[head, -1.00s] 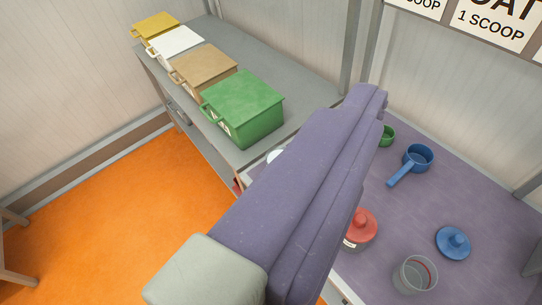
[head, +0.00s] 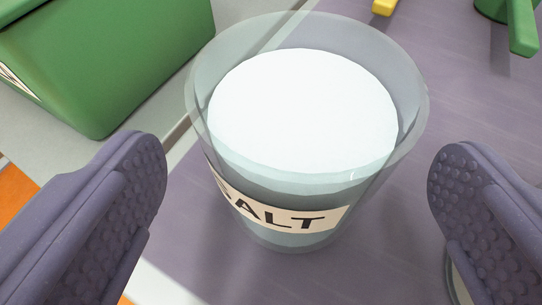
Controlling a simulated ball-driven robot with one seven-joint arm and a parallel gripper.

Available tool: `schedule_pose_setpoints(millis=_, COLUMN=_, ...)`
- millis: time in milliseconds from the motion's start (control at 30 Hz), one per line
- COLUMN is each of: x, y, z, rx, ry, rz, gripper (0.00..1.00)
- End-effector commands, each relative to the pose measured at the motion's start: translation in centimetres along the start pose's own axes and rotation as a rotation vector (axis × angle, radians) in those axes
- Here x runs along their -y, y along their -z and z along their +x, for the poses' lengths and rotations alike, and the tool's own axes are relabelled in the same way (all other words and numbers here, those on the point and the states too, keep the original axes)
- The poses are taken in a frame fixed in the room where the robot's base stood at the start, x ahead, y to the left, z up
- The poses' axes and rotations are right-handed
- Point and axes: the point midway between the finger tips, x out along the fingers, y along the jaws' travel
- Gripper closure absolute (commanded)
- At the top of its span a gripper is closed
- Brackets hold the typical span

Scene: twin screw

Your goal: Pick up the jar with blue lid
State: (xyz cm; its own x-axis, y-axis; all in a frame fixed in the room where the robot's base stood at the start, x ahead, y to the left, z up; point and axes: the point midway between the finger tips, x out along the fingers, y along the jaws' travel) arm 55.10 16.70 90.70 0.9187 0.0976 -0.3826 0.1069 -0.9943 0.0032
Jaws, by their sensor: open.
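A clear jar (head: 290,215) stands upright in the middle of the head view. It is filled with something white (head: 300,110) and has a cream label reading "SALT", its first letter partly cut off by the curve. The jar has no lid on it, and no blue lid shows now. My gripper (head: 298,165) is open, with one purple padded finger to the left of the jar and one to the right. Gaps show between both fingers and the jar in this view.
The jar stands on a purple surface (head: 390,255). A green box (head: 110,60) is at the upper left. A green handled thing (head: 520,25) and a yellow piece (head: 384,6) are at the top right. A pale curved rim shows partly behind the right finger.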

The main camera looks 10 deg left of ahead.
Motion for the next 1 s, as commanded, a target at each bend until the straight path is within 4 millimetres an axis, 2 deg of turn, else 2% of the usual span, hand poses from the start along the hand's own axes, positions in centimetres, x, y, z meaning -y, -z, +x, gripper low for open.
schedule_pose_setpoints(millis=300, x=-0.2, y=-0.7, z=5.1, rx=0.0, ry=-0.001, rz=0.002, gripper=0.0)
schedule_pose_setpoints(millis=400, x=-0.1, y=-0.5, z=5.7, rx=0.0, ry=0.001, rz=0.002, gripper=0.0)
schedule_pose_setpoints(millis=600, x=-0.1, y=-0.3, z=5.8, rx=0.0, ry=0.001, rz=0.0, gripper=0.0)
schedule_pose_setpoints(millis=667, x=-0.1, y=-0.3, z=5.8, rx=0.0, ry=0.001, rz=0.0, gripper=0.11)
schedule_pose_setpoints(millis=833, x=-0.1, y=-0.3, z=5.8, rx=0.0, ry=0.001, rz=0.0, gripper=0.51)
schedule_pose_setpoints(millis=867, x=-0.1, y=-0.3, z=5.8, rx=-0.002, ry=0.001, rz=0.0, gripper=0.53)
schedule_pose_setpoints(millis=1000, x=-0.1, y=-0.3, z=5.8, rx=-0.002, ry=0.001, rz=0.0, gripper=0.53)
